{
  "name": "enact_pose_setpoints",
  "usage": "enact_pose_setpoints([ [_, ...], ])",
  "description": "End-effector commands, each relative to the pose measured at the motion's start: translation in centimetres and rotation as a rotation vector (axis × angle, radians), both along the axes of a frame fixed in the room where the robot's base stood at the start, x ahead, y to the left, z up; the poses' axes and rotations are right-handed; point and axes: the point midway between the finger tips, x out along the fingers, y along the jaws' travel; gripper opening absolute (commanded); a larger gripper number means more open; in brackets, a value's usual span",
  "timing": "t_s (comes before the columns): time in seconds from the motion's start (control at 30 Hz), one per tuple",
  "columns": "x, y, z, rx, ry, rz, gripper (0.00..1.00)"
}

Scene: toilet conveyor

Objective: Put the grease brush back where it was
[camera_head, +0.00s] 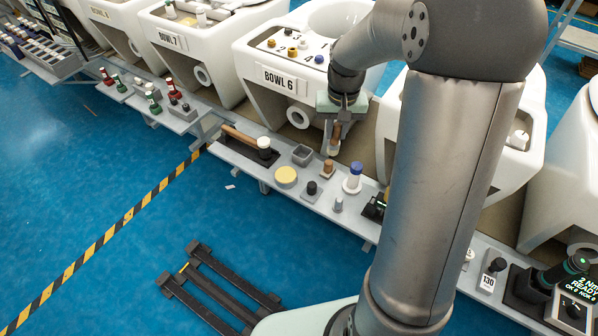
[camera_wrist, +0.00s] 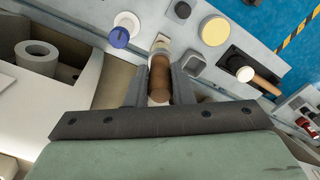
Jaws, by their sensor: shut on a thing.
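The grease brush (camera_head: 335,138) is held upright or nearly so, its brown handle up in my gripper (camera_head: 338,118) and a pale end pointing down. In the wrist view the brown handle (camera_wrist: 159,80) lies between the two fingers of my gripper (camera_wrist: 159,85), which are shut on it. The brush hangs at the back edge of the grey shelf (camera_head: 262,172), behind a small brown wooden piece (camera_head: 328,167). Whether the brush's lower end touches anything is unclear. No empty holder for it can be made out with certainty.
On the shelf stand an open grey box (camera_head: 301,155), a yellow disc (camera_head: 286,177), a black-topped piece (camera_head: 312,188), a blue-and-white piece (camera_head: 354,173) and a mallet (camera_head: 262,144) in a dark tray. The BOWL 6 toilet (camera_head: 281,80) stands close behind. Blue floor lies in front.

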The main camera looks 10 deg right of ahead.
Motion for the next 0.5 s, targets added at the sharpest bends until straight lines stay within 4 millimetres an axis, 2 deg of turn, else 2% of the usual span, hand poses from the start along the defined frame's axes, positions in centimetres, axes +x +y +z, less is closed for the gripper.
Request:
enact_pose_setpoints([
  [0.03,-0.3,-0.1,-1.5,-0.005,0.016,0.002,0.0],
  [0.13,-0.5,0.0,-2.0,-0.011,0.038,0.007,0.0],
  [0.23,0.4,0.6,-2.5,-0.012,0.047,0.01,0.0],
  [0.5,6.2,3.5,-5.3,-0.011,0.047,0.012,0.0],
])
